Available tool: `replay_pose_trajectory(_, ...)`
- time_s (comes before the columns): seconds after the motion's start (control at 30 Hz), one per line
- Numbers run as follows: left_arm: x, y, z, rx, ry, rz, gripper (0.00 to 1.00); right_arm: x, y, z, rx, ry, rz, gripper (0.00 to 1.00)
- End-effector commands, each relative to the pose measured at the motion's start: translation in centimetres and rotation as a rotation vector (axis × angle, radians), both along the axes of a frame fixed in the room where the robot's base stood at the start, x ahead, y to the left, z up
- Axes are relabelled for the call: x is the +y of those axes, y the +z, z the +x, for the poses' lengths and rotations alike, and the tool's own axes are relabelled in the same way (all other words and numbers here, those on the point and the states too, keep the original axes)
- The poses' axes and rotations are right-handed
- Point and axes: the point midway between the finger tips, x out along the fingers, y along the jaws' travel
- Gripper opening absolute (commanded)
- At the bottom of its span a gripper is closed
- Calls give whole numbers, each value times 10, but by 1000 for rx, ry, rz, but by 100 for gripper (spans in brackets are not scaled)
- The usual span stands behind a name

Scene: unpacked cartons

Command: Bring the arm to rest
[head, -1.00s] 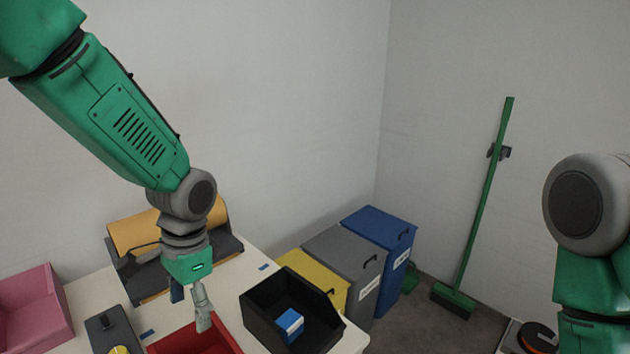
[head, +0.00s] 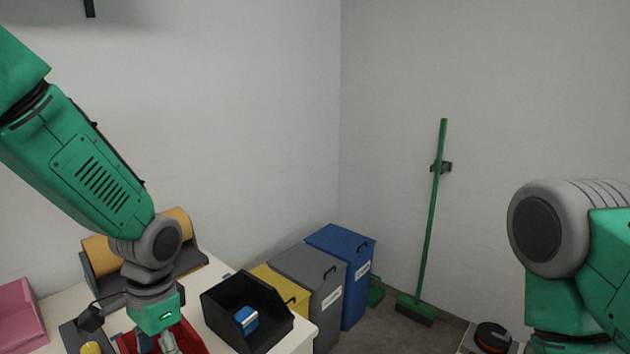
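My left arm comes in from the upper left and hangs down over the table (head: 213,268). My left gripper (head: 160,342) is at the bottom edge of the head view, over the red bin (head: 190,336). Its fingertips are cut off or hidden, so I cannot tell whether it is open or shut. My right arm stands at the right edge, bent downward. Its gripper is out of the picture.
A black bin (head: 222,318) with a blue and white box (head: 246,319) stands right of the red bin. A pink bin (head: 18,318) is at the left. Yellow, grey (head: 318,290) and blue (head: 345,250) waste bins stand beyond the table. A green broom (head: 432,215) leans on the wall.

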Motion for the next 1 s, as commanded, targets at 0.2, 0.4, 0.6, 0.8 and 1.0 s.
replay_pose_trajectory(0.2, 2, -49, -14, -3, 41, -31, 63, 0, -11, 1, -2, 0, 0, 40)
replay_pose_trajectory(0.4, -2, -103, -39, -21, 105, -62, 63, 0, -23, 1, -2, 0, 0, 40)
replay_pose_trajectory(0.6, -3, -180, -83, -44, 214, -91, 63, 0, -42, 1, -1, 0, 0, 40)
replay_pose_trajectory(0.8, 11, -274, -166, -99, 400, -94, 63, 0, -74, 1, -1, 0, 0, 40)
replay_pose_trajectory(1.0, 30, -311, -224, -168, 521, -69, 63, 0, -91, 1, -1, 0, 0, 40)
